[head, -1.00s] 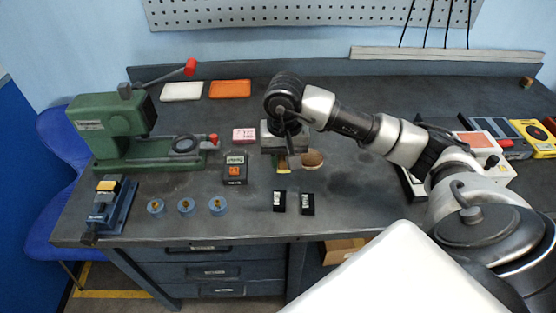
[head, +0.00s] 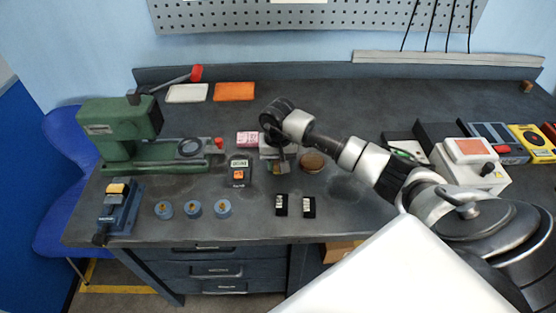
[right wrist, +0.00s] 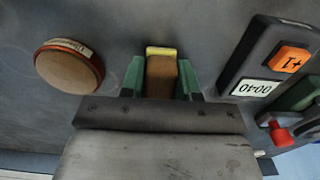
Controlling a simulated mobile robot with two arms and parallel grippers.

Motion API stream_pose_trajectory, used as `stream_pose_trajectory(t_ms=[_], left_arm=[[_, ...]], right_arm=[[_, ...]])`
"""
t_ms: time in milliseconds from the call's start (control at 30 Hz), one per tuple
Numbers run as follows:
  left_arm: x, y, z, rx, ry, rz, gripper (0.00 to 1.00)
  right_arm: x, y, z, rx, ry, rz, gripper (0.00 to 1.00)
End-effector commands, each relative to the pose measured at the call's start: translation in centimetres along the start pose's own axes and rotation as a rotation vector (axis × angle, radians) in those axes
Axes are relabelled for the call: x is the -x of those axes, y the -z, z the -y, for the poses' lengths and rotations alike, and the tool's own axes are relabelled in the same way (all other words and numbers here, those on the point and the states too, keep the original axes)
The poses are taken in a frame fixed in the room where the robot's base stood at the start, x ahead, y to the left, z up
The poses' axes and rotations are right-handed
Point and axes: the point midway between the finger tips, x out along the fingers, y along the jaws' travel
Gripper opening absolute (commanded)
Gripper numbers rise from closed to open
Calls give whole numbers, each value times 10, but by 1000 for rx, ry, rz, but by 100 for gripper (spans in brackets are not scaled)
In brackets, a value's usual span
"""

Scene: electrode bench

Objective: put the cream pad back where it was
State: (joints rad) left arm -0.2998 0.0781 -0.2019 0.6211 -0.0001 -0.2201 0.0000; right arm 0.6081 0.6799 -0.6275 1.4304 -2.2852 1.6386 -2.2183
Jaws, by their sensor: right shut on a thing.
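A flat cream pad (head: 187,92) lies at the back left of the bench, beside an orange pad (head: 234,91). My right gripper (head: 278,168) is over the middle of the bench, pointing down. In the right wrist view, its green fingers (right wrist: 162,80) are shut on a small brown block (right wrist: 162,76) with a yellow end (right wrist: 161,51). The rest of that block is hidden by the gripper. The cream pad is well behind and left of the gripper, apart from it. My left gripper is out of view.
A counter box (head: 239,173) stands just left of the gripper, with a pink stack (head: 247,138) behind it. A round brown-topped tin (head: 312,161) is close on the right. Two small black items (head: 308,207) lie in front. A green press (head: 125,130) stands at left.

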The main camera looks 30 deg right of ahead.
Motion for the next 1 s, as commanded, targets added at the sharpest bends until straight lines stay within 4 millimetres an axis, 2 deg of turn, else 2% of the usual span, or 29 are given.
stream_pose_trajectory(t_ms=[267, 300, 433, 800, 833, 1000], left_arm=[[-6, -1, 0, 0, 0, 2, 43], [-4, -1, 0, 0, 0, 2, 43], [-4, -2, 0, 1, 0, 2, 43], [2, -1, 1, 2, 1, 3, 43], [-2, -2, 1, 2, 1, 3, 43], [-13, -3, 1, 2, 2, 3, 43]], right_arm=[[-5, 0, 0, 0, 0, -1, 12], [-3, 0, 0, 0, 0, 0, 37], [-2, 0, 0, 0, 0, 0, 56], [4, 0, 0, 0, 1, 0, 56], [5, 1, 0, 0, 1, -3, 56], [36, 2, 0, 1, 1, -7, 56]])
